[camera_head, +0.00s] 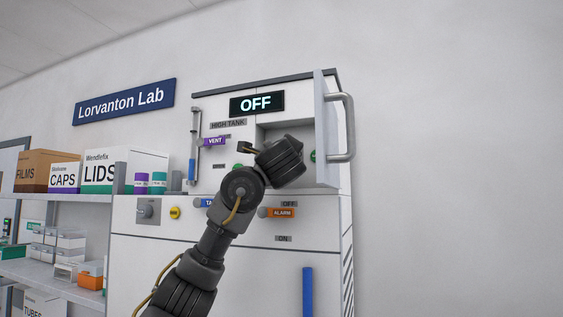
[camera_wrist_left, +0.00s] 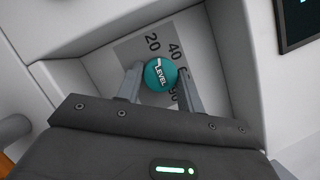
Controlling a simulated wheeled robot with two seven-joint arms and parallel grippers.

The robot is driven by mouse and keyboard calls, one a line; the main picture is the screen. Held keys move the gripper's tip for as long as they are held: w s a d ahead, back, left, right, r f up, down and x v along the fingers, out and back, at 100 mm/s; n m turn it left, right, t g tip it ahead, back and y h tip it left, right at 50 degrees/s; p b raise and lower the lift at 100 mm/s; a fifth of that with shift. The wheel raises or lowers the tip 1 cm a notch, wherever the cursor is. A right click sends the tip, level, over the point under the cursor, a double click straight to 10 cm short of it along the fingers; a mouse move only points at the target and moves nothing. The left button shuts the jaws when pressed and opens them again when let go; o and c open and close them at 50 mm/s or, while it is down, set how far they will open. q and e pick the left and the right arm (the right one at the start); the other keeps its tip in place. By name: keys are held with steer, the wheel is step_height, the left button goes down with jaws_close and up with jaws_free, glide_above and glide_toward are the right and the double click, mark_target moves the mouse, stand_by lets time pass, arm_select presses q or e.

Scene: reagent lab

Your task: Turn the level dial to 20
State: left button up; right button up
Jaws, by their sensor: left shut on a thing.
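The teal level dial (camera_wrist_left: 158,75), a round knob with the white word LEVEL, sits on a grey scale plate (camera_wrist_left: 128,52) in the left wrist view. The numbers 20 and 40 show above it; another number at its lower right is partly hidden by a finger. In the head view my left arm covers the recess, and I cannot make out the dial there. My right gripper is not in view.
The cabinet display (camera_head: 257,103) reads OFF. An open door with a grey handle (camera_head: 345,127) stands right of the recess. A purple VENT tag (camera_head: 214,141), an orange ALARM tag (camera_head: 282,212) and a yellow knob (camera_head: 174,212) are nearby. Shelves with boxes (camera_head: 112,172) stand left.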

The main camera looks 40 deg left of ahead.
arm_select(q)
steer(key=shift+n, duration=0.3)
steer(key=o, duration=1)
steer(key=shift+s+d+f+b, duration=0.2)
steer(key=shift+s+b, duration=0.05)
steer(key=shift+b, duration=0.15)
steer(key=b+v, duration=0.6)
steer(key=v, duration=0.4)
steer(key=shift+d+r, duration=0.1)
steer(key=shift+r, duration=0.05)
